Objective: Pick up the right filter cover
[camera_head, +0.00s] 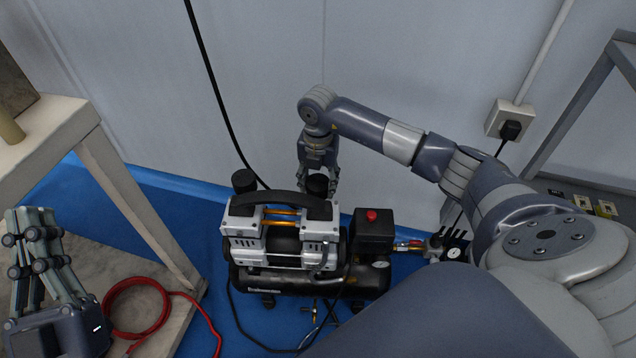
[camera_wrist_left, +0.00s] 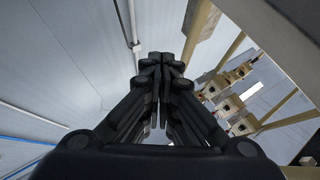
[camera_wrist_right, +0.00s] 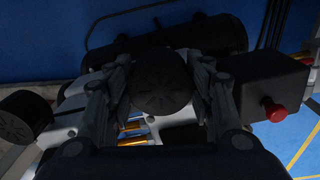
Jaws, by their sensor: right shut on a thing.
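The right filter cover (camera_head: 317,184) is a round black cap at the right end of the air compressor (camera_head: 280,246). In the right wrist view the right filter cover (camera_wrist_right: 160,82) sits between the two fingers. My right gripper (camera_head: 318,182) reaches down from above and is shut on it. Whether the cover is still seated on the compressor is hard to tell. The left filter cover (camera_head: 244,181) is a matching black cap at the other end, also in the right wrist view (camera_wrist_right: 22,116). My left gripper (camera_head: 32,222) is raised at the far left, its fingertips close together and empty.
A red button (camera_head: 372,216) tops a black box right of the cover. A black handle (camera_head: 280,199) spans the compressor. A beige table (camera_head: 55,135) and red hose (camera_head: 140,283) are at left. The wall stands close behind the compressor.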

